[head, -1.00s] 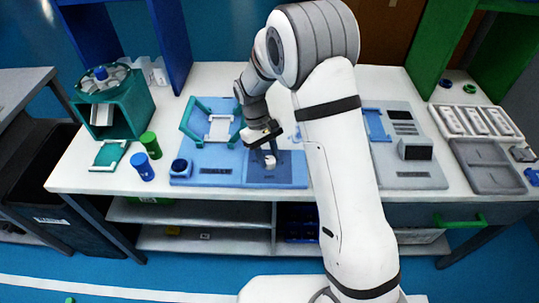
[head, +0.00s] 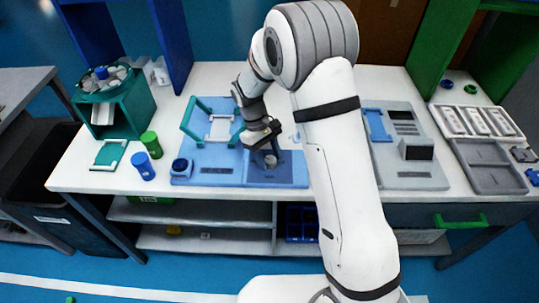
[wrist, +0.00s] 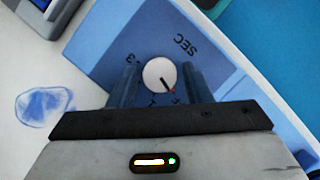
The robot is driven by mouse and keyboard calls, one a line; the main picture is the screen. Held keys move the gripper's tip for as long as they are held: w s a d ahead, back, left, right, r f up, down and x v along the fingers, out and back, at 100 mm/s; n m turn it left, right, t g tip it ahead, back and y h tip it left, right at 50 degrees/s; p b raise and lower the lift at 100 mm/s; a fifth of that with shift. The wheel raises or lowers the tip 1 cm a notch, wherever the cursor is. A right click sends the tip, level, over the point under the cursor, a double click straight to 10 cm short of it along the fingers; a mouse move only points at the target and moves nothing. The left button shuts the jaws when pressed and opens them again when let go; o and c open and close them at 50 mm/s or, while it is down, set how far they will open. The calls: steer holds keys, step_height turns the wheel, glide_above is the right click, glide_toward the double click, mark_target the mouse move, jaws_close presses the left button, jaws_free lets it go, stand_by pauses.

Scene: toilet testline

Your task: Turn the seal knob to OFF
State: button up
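The seal knob (wrist: 159,73) is a round, pale knob on a blue panel (wrist: 105,58). Its dark pointer, with a red tip, points to the lower right in the wrist view. Letters reading "SEC" (wrist: 186,46) are printed at the upper right of the knob; other marks beside and below it are partly hidden by the fingers. My gripper (wrist: 160,80) is over the panel with one finger on each side of the knob. The fingers look open, with a narrow gap to the knob on both sides. The knob also shows below my gripper in the head view (head: 270,162).
The blue sealing machine (head: 215,172) has a teal frame and a round dark-blue knob (head: 181,166) at its front left. Green (head: 151,144) and blue (head: 143,166) cylinders stand to its left. A grey device (head: 410,175) stands to the right, beyond my arm.

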steer(key=shift+o, duration=0.8)
steer(key=v, duration=0.7)
steer(key=shift+r, duration=0.4)
steer(key=shift+w+a, duration=0.1)
